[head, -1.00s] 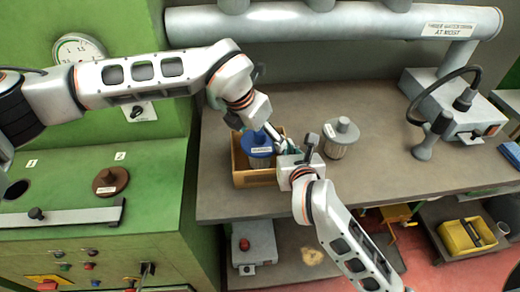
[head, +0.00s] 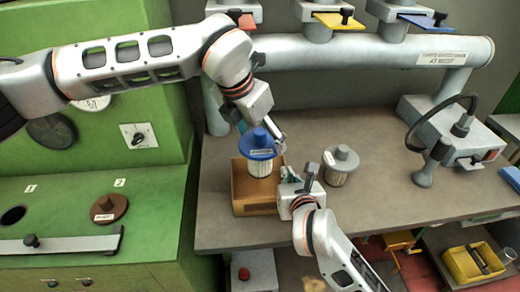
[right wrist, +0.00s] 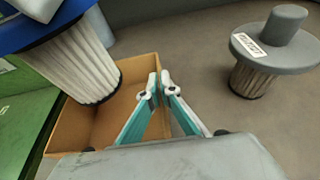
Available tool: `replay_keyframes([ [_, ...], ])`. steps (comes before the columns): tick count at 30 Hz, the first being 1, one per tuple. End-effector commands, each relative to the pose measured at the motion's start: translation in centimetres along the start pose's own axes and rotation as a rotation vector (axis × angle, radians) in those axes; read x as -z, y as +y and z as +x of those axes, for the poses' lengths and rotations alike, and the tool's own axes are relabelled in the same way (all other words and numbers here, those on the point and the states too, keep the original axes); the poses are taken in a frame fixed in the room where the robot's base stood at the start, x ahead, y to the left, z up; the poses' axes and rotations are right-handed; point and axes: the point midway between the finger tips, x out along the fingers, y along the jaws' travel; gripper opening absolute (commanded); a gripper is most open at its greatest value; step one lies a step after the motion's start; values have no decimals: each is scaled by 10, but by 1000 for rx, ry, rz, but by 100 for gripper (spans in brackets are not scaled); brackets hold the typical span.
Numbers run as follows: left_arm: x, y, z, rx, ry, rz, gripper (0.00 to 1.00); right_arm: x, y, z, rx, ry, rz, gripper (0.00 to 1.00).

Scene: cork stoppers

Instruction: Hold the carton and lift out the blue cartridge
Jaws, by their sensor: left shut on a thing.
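The blue cartridge (head: 260,165) has a blue lid over a white pleated body. My left gripper (head: 259,131) is shut on its top and holds it upright, raised above the open brown carton (head: 254,208). The cartridge's pleated body also shows at upper left in the right wrist view (right wrist: 78,66). My right gripper (head: 286,178) is at the carton's right side. In the right wrist view its two teal fingers (right wrist: 160,83) close on the carton's right wall, one on either side. The carton (right wrist: 125,80) stands on the bench, and the inside that shows looks empty.
A grey-lidded cartridge (head: 341,165) stands on the bench (head: 390,210) right of my right gripper. A thick grey pipe (head: 345,55) runs behind. A green cabinet (head: 60,190) with a brown disc (head: 110,208) is at left. The bench between the grey cartridge and the pump unit (head: 450,130) is clear.

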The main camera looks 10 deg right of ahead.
Motion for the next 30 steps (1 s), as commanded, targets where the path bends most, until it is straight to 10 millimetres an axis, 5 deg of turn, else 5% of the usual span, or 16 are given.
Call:
replay_keyframes([
  [11,-4,0,-10,1,-2,1,28,0,0,0,0,1,0,0],
  [15,-4,0,-10,1,-2,1,28,0,0,0,0,1,0,24],
  [25,-4,0,-10,1,-2,1,28,0,0,-1,0,0,0,24],
  [30,-4,0,-10,1,-2,1,28,1,0,-17,-1,0,0,24],
])
